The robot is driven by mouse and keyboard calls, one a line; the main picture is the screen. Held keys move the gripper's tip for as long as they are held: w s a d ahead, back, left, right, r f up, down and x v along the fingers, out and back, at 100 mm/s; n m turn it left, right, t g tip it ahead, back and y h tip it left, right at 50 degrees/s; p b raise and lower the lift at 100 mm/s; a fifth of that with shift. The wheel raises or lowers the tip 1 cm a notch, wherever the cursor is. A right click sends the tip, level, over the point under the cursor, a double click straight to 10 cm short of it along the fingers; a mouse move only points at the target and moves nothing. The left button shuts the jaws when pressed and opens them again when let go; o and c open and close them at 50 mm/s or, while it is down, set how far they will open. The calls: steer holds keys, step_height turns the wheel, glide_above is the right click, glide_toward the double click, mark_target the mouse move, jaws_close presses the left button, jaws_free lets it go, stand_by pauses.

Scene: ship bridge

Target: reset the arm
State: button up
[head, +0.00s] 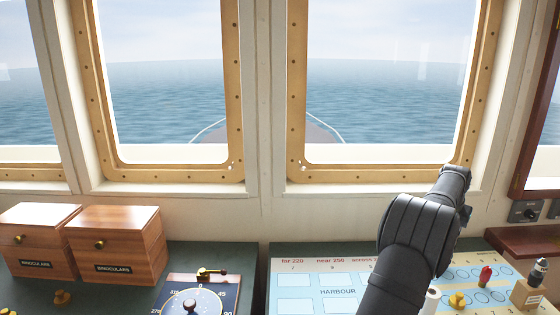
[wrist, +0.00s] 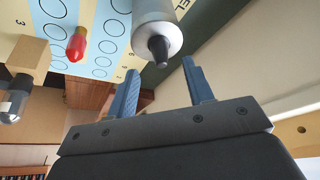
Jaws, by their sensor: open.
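My gripper (wrist: 160,68) shows in the wrist view with its two blue fingers spread apart and nothing held between them. A pale grey cylinder with a black tip (wrist: 153,22) stands in line with the gap, beyond the fingertips; I see no contact. In the head view my dark arm reaches up at the right towards the window frame, and its fingers cannot be made out there.
A pale blue chart board (head: 337,293) lies under my arm. A red peg (head: 485,275), a yellow knob (head: 457,300) and a wooden block (head: 527,295) stand at right. Two binocular boxes (head: 115,243) and a round dial (head: 193,304) are at left. Windows (head: 380,90) rise behind.

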steer(key=x, duration=0.3)
steer(key=shift+w+f, duration=0.1)
steer(key=shift+f, duration=0.25)
steer(key=r, duration=0.3)
steer(key=s+r, duration=0.1)
steer(key=r, duration=0.1)
steer(key=shift+d+r, duration=0.2)
steer(key=shift+d, duration=0.05)
steer(key=s+d+r, duration=0.3)
steer(key=s+r, duration=0.3)
steer(key=s, duration=0.4)
steer(key=w+a+f+m+g, duration=0.1)
steer(key=w+a+f+m, duration=0.15)
steer(key=a, duration=0.55)
steer(key=w+a+f+m+g+h, duration=0.1)
steer(key=a+f+m, duration=0.25)
steer(key=a, duration=0.55)
steer(key=w+a+f+m+g, duration=0.15)
steer(key=a+f, duration=0.25)
steer(key=a, duration=0.4)
steer(key=shift+m+t+h, duration=0.25)
steer(key=shift+m+h, duration=0.05)
steer(key=shift+m, duration=0.15)
steer(key=f, duration=0.6)
steer(key=shift+a, duration=0.25)
